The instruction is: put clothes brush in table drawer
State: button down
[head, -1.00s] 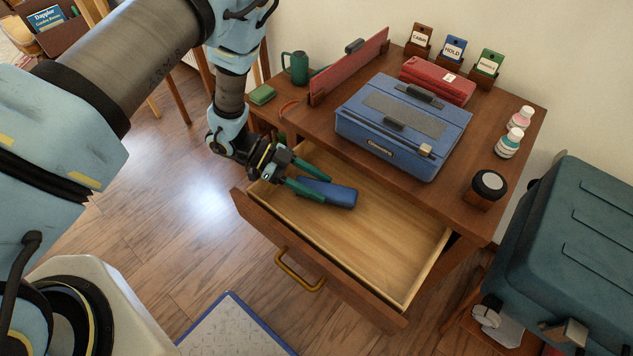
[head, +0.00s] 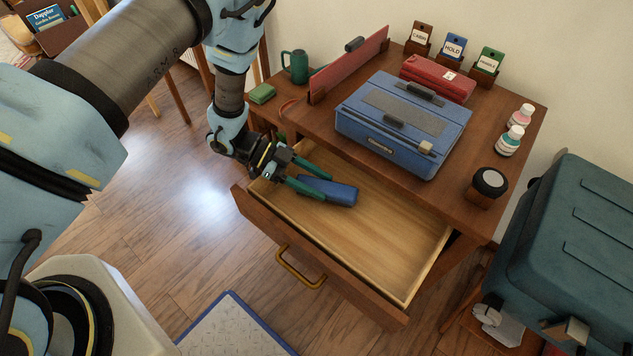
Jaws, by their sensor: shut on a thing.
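The table drawer (head: 390,249) is pulled open below the wooden table (head: 462,205). A blue oblong thing, which I take to be the clothes brush (head: 332,191), is over the left part of the drawer. My gripper (head: 308,187) has its green fingers shut on the brush's left end. The brush looks roughly level, inside the drawer's outline; I cannot tell whether it touches the drawer floor. The right part of the drawer is empty.
A blue case (head: 375,135), a red case (head: 437,78), a red upright panel (head: 348,66), two bottles (head: 509,140) and a dark round jar (head: 489,183) stand on the table. A large teal case (head: 575,240) stands at the right.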

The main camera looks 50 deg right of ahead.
jog(key=shift+s+a+f, duration=0.1)
jog(key=shift+a+f, duration=0.3)
jog(key=shift+f, duration=0.45)
jog(key=shift+f+b, duration=0.2)
jog(key=shift+b, duration=0.15)
jog(key=shift+c, duration=0.9)
grip_release()
jog(key=shift+a, duration=0.1)
jog(key=v, duration=0.3)
jog(key=b+v, duration=0.1)
jog(key=v, duration=0.2)
jog(key=d+r+v, duration=0.1)
jog(key=v, duration=0.3)
jog(key=shift+w+a+r, duration=0.1)
jog(key=shift+w+r, duration=0.35)
jog(key=shift+r, duration=0.15)
